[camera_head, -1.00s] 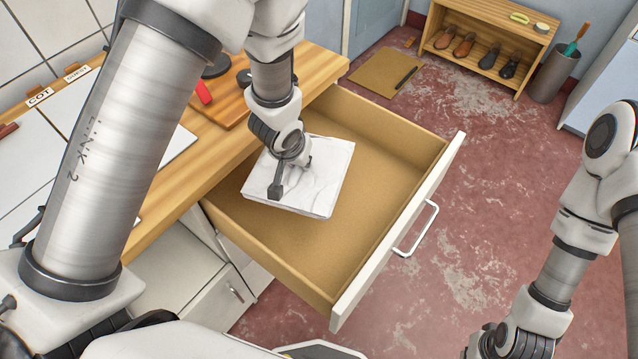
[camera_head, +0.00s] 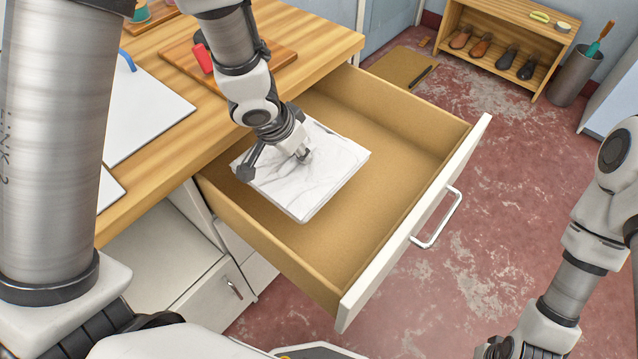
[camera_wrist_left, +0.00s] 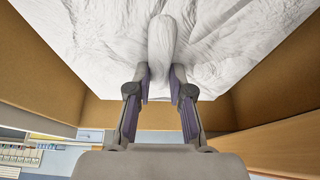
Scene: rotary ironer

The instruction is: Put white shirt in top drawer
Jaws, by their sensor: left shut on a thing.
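The folded white shirt (camera_head: 325,182) is in the open top drawer (camera_head: 405,140), toward its left side in the head view. It may rest on the drawer floor or be just above it; I cannot tell. My left gripper (camera_head: 302,155) is over the shirt and shut on a raised fold of it. In the left wrist view the shirt (camera_wrist_left: 210,50) fills the upper part, and its fold is pinched between the fingertips of my left gripper (camera_wrist_left: 160,88). The fingers of my right gripper are not visible; only my right arm shows at the right edge.
The drawer's front panel with its metal handle (camera_head: 437,218) faces right. A wooden counter (camera_head: 160,55) with a cutting board and a white panel (camera_head: 145,110) stands left of the drawer. A shoe rack (camera_head: 500,45) and a grey bin (camera_head: 577,75) are at the back.

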